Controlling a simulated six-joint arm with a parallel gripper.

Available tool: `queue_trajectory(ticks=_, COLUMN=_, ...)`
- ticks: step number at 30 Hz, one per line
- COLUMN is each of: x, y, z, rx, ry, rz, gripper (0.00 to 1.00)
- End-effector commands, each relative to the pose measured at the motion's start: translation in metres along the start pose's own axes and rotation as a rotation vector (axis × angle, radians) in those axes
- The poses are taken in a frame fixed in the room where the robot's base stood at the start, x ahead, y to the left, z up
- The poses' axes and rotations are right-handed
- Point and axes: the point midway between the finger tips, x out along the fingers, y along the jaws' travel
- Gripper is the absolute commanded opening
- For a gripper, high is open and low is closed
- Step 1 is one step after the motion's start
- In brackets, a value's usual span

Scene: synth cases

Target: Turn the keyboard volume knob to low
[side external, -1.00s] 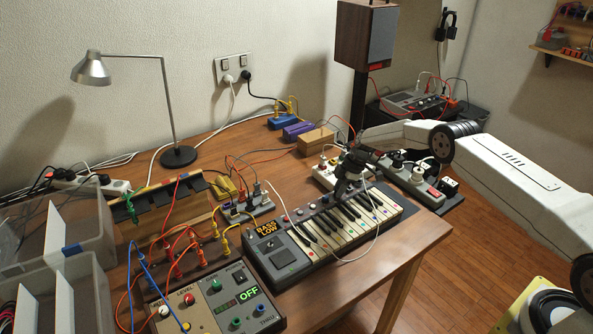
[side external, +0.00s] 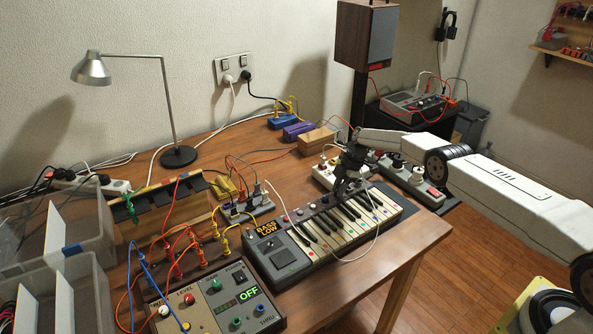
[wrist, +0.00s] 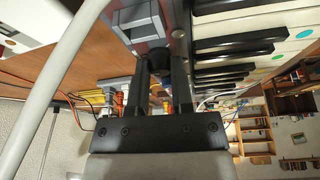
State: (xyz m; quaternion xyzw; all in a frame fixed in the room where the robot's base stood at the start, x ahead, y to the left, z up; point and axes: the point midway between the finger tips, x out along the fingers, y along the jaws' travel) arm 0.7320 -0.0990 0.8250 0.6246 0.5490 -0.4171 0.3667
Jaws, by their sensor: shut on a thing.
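The keyboard (side external: 385,217) lies on the wooden table with its keys toward the front right. A yellow-lit display on it (side external: 267,228) reads "BASS LOW". My gripper (side external: 338,194) reaches down to the control strip behind the keys. In the wrist view, its two black fingers (wrist: 164,65) are shut on a small dark round knob (wrist: 160,47) beside the keyboard's grey panel (wrist: 140,20). The fingers hide part of the knob, and I see no pointer mark on it. Which way it is turned, I cannot tell. In the side view the gripper covers the knob.
Power strips (side external: 410,178) stand close behind the keyboard. A control box (side external: 215,300) showing "OFF" stands at the front. The table's right edge is near the keyboard.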

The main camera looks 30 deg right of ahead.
Motion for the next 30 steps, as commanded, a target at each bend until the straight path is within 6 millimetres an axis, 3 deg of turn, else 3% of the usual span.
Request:
queue_trajectory(ticks=8, x=0.0017, y=-0.0017, z=0.003, rx=0.002, ry=-0.004, rz=-0.004, gripper=0.0)
queue_trajectory(ticks=9, x=0.0017, y=-0.0017, z=0.003, rx=0.003, ry=-0.004, rz=-0.004, gripper=0.31)
queue_trajectory(ticks=12, x=0.0015, y=-0.0015, z=0.0026, rx=0.002, ry=-0.003, rz=-0.004, gripper=0.63)
queue_trajectory(ticks=30, x=-0.0069, y=0.0003, z=0.0004, rx=0.001, ry=-0.001, rz=0.0, gripper=0.63)
